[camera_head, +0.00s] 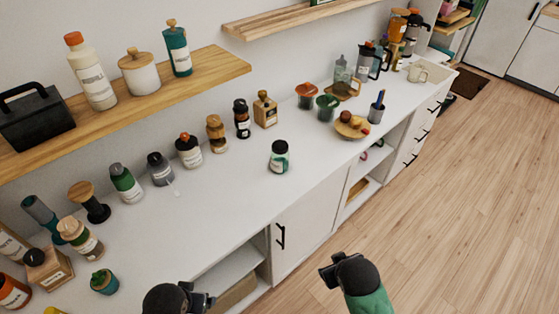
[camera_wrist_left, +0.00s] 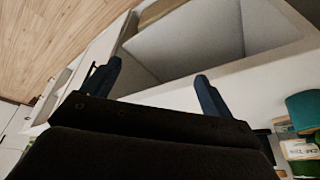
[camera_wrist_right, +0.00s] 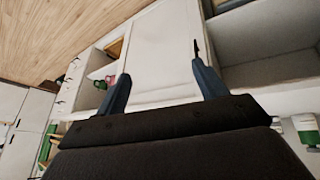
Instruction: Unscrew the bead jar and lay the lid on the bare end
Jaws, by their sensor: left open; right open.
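A small jar (camera_head: 279,157) with a dark lid, a pale label and green-tinted contents stands upright on the white counter (camera_head: 230,190), apart from the row behind it; it looks like the bead jar, its lid on. My left gripper (camera_head: 203,300) is low at the counter's front side, below and left of the jar. Its two fingers (camera_wrist_left: 158,80) are apart with nothing between them. My right gripper (camera_head: 328,274) is over the floor in front of the cabinet, also open and empty; its fingers show in the right wrist view (camera_wrist_right: 158,82).
Several bottles and jars, including an amber jar (camera_head: 216,133), line the counter's back. A plate of items (camera_head: 352,126) and bowls stand farther right. A wooden shelf (camera_head: 215,73) hangs above. Counter around the jar is clear.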

